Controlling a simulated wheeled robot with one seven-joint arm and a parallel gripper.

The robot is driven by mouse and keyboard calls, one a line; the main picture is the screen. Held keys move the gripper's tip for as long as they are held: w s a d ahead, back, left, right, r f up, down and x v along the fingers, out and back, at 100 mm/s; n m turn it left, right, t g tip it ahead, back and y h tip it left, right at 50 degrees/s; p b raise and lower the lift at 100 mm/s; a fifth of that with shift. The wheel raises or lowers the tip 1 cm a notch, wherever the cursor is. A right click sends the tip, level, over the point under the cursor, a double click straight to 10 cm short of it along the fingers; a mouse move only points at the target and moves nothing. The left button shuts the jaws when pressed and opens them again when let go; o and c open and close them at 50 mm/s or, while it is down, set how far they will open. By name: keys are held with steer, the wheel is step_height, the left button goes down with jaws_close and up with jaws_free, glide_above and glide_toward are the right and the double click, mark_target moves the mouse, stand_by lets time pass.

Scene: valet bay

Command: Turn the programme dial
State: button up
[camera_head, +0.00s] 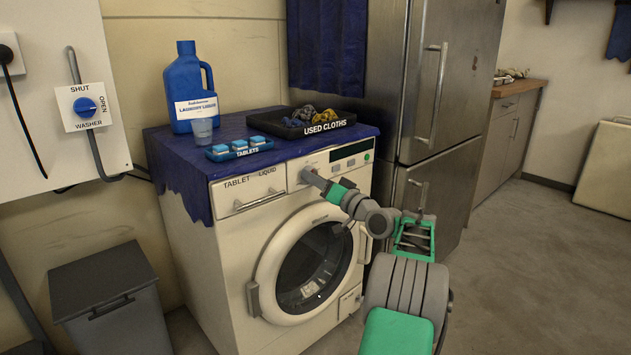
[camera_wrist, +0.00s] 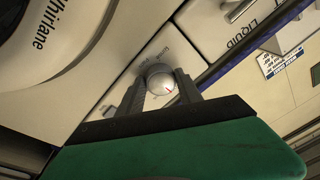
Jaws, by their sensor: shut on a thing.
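The programme dial (camera_wrist: 160,76) is a round pale knob with a small red mark, on the front panel of the white washing machine (camera_head: 235,262). In the wrist view my gripper (camera_wrist: 161,88) has one finger on each side of the dial and is shut on it. In the head view my gripper (camera_head: 312,178) reaches the panel to the right of the drawer marked TABLET and LIQUID (camera_head: 255,195).
A display (camera_head: 350,150) with a green button (camera_head: 367,157) is to the right of the dial. The round door (camera_head: 272,270) is closed below. On top are a blue laundry liquid jug (camera_head: 187,95), a tablets tray (camera_head: 238,150) and a used cloths tray (camera_head: 338,121). A fridge (camera_head: 385,90) stands at right.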

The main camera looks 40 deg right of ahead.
steer(key=o, duration=1.4)
steer(key=s, duration=0.2)
steer(key=s+p, duration=0.1)
steer(key=s, duration=0.2)
steer(key=s+f+p, duration=0.1)
steer(key=s, duration=0.1)
steer(key=shift+s+d, duration=0.1)
steer(key=shift+s, duration=0.25)
